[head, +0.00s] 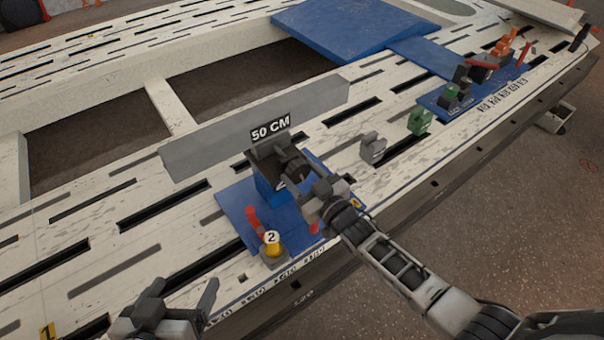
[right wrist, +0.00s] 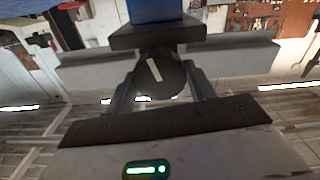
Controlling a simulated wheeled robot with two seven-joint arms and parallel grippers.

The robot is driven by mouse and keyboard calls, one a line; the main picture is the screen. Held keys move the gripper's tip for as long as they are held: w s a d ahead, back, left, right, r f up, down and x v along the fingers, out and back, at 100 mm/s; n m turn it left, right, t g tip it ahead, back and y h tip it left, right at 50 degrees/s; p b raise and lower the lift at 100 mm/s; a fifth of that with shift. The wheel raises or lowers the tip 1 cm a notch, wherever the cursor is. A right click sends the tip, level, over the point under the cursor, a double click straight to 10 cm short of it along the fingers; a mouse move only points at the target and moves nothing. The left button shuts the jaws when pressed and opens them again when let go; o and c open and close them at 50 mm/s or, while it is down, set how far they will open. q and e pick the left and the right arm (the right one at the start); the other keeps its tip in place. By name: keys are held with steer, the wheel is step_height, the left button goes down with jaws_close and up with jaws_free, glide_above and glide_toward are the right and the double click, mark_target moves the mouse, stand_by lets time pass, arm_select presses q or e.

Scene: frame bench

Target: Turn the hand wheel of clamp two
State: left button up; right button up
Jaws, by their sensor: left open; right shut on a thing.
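Clamp two stands on a blue base plate (head: 235,205) at the bench edge, beside a yellow marker (head: 272,249) numbered 2. Its dark hand wheel (head: 290,162) is partly hidden by my right gripper (head: 302,183). In the right wrist view, the round black wheel (right wrist: 168,82) with a white stripe sits between both fingers. The right gripper (right wrist: 160,90) is shut on it. A grey bar (head: 200,150) labelled 50 CM lies across the clamp. My left gripper (head: 183,300) is open and empty at the bottom left, apart from the clamp.
A grey block (head: 372,148) and a green block (head: 419,121) stand right of the clamp. A blue board (head: 450,100) with several coloured parts lies further right. A large blue panel (head: 350,27) is at the back. The slotted bench surface left of the clamp is clear.

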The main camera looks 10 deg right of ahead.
arm_select(q)
steer(key=shift+s+f, duration=0.1)
stand_by(0.4)
steer(key=shift+s+f, duration=0.1)
steer(key=shift+s, duration=0.05)
arm_select(e)
steer(key=o, duration=1)
arm_select(q)
steer(key=shift+r+p, duration=0.45)
steer(key=shift+p, duration=0.7)
arm_select(e)
steer(key=v, duration=1.6)
arm_select(q)
steer(key=shift+r, duration=0.2)
steer(key=r+p, duration=0.1)
steer(key=p, duration=0.2)
steer(key=r+g+p, duration=0.1)
steer(key=p, duration=0.2)
steer(key=shift+a+r, duration=0.1)
steer(key=shift+a, duration=0.2)
arm_select(e)
steer(key=s+a+r+m+g+h, duration=0.3)
steer(key=s+r+g, duration=0.3)
steer(key=s+r, duration=0.2)
steer(key=shift+s+a+r+m, duration=0.2)
steer(key=shift+s+a+m, duration=0.25)
steer(key=shift+a, duration=0.25)
